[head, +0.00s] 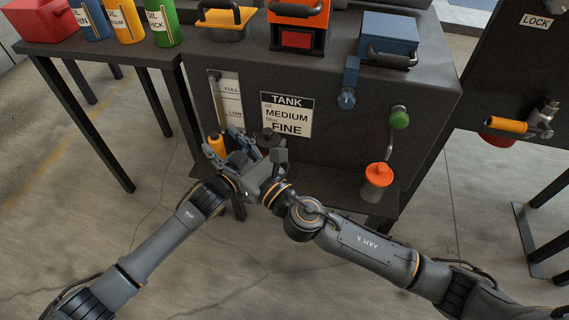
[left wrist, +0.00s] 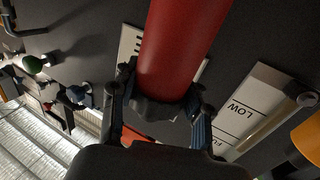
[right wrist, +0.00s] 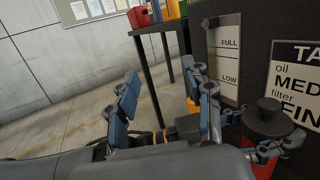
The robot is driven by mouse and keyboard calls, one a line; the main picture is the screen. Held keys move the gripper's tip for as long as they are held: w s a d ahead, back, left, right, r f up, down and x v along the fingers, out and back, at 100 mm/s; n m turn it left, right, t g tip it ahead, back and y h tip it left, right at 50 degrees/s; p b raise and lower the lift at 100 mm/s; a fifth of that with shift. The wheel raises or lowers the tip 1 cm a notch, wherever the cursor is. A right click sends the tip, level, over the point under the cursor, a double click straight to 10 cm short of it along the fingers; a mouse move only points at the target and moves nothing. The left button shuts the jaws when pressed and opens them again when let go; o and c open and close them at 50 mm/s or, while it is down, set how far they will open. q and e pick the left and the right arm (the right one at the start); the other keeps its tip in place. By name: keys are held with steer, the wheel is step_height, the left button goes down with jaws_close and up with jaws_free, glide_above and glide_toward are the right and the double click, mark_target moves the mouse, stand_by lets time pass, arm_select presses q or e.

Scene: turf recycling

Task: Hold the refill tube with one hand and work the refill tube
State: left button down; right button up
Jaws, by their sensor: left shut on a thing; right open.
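A red refill tube (left wrist: 182,45) fills the upper middle of the left wrist view. My left gripper (left wrist: 156,112) is shut around its near end. In the right wrist view the red tube (right wrist: 265,165) has a black cap (right wrist: 268,120) on top. The cap (head: 268,135) also shows in the head view, above my left gripper (head: 268,158); the tube is mostly hidden there. My right gripper (head: 225,155) is open and empty, left of the tube. In the right wrist view its fingers (right wrist: 166,108) stand wide apart, with the tube outside them to the right.
The dark tank cabinet has a TANK label (head: 287,114) and a FULL/LOW gauge (head: 229,100) close behind my grippers. An orange cap (head: 217,141) is below the gauge.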

mark_target(268, 130)
steer(key=s+d+f+m+t+h, duration=0.1)
steer(key=d+f+m+h, duration=0.25)
steer(key=d, duration=0.25)
steer(key=d+f+m+t+h, duration=0.1)
steer(key=d+f+m+h, duration=0.15)
steer(key=d+h, duration=0.3)
steer(key=shift+y, duration=0.3)
steer(key=x, duration=1.1)
steer(key=shift+w+d+r, duration=0.1)
steer(key=shift+r, duration=0.1)
jaws_close()
steer(key=shift+r, duration=0.15)
steer(key=shift+r, duration=1)
